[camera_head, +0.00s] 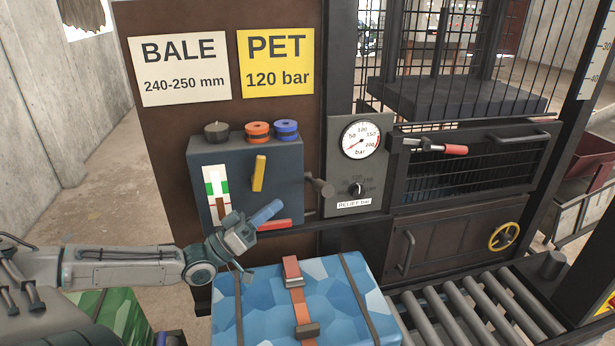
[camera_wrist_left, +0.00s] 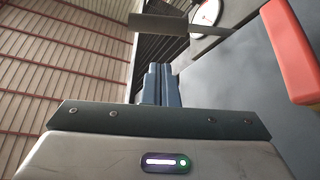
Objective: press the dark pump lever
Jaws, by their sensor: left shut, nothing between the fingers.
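The dark pump lever (camera_head: 320,187) sticks out between the dark blue power unit and the gauge panel; its grip is a dark grey cylinder. In the left wrist view the lever's grip (camera_wrist_left: 160,25) lies above and beyond the fingertips, with a thin rod running right. My left gripper (camera_head: 274,207) has its blue fingers together, empty, pointing up and right. Its tips are below and left of the lever, apart from it. In the left wrist view the gripper's closed fingers (camera_wrist_left: 158,72) point up the picture. My right gripper is in neither view.
A red lever (camera_head: 275,224) is just below my left fingers; its red grip (camera_wrist_left: 288,50) is at the right in the wrist view. A yellow lever (camera_head: 259,173) is on the power unit (camera_head: 285,175). A gauge (camera_head: 361,139) is to the right. A blue strapped bale (camera_head: 340,295) lies below.

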